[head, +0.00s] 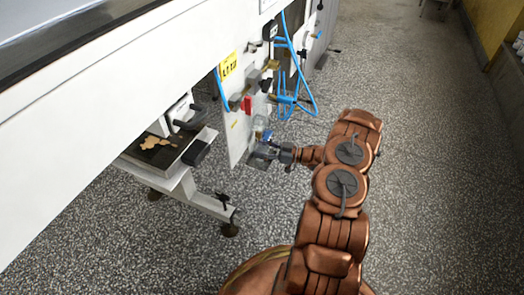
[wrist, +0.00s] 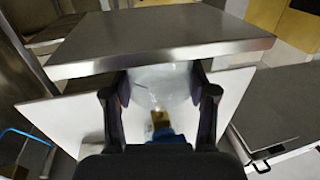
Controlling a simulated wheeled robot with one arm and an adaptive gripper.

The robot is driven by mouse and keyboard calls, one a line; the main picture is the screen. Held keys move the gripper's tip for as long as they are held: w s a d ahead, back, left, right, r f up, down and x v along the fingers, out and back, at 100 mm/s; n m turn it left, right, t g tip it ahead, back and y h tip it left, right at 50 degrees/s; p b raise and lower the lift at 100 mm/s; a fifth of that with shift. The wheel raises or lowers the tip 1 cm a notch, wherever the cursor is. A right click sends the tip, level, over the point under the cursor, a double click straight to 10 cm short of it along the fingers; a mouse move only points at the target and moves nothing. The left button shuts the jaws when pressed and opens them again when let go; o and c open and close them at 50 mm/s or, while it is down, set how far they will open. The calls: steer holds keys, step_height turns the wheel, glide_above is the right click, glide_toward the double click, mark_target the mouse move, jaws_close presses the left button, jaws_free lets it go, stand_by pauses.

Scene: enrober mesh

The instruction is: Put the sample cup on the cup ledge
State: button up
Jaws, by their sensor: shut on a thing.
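The sample cup looks like a clear, cloudy cup (wrist: 160,82) in the wrist view, between the two dark fingers of my gripper (wrist: 160,100). The fingers are shut on its sides. In the head view my gripper (head: 266,150) is small, beside the white panel of the machine, with a clear shape that looks like the cup (head: 260,122) by it. A flat grey metal plate (wrist: 160,38) crosses the wrist view just beyond the cup and may be the cup ledge. I cannot tell whether cup and plate touch. A brass and blue fitting (wrist: 161,122) shows in front of the cup.
The white panel (head: 236,128) carries a red block (head: 246,104), brass fittings and a yellow label (head: 228,67). Blue hoses (head: 302,98) loop out to its right. A stained dark tray (head: 150,150) sits on a low frame at left. The speckled floor at right is clear.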

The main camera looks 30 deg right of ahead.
steer(key=shift+f, duration=0.1)
steer(key=o, duration=1)
steer(key=p+v, duration=0.3)
steer(key=v, duration=0.9)
